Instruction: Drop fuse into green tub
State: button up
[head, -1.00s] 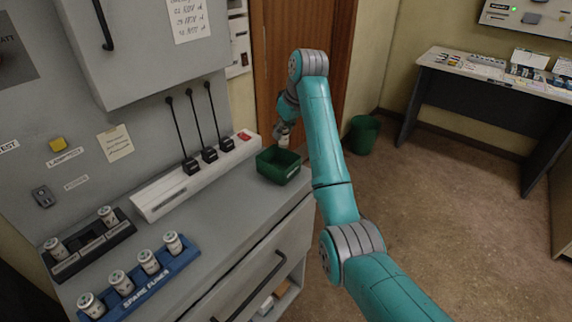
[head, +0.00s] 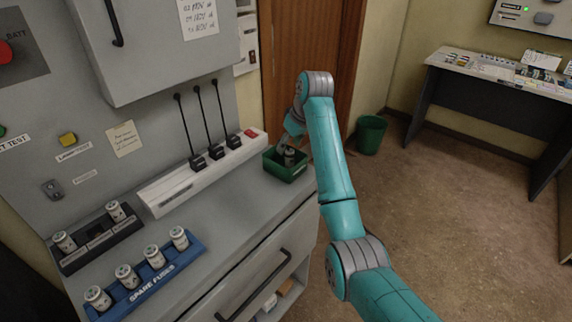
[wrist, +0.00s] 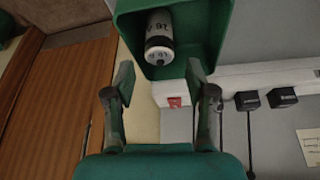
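The green tub (head: 284,176) sits at the far right end of the grey console top. The fuse (head: 289,157), a white cylinder with dark ends, shows inside it. In the wrist view the fuse (wrist: 159,36) is within the walls of the tub (wrist: 201,62), beyond my fingertips and apart from them. My gripper (wrist: 161,78) is open, its two fingers spread with nothing between them. In the head view my gripper is just above the tub, partly hidden by my arm.
A blue rack (head: 152,286) marked spare fuses holds several fuses. A black holder (head: 98,243) behind it has two fuses. A green bin (head: 370,135) stands on the floor, right.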

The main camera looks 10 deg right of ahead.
jog(key=v, duration=0.7)
jog(key=shift+r, duration=0.2)
jog(key=shift+s, duration=0.1)
dwell(0.3)
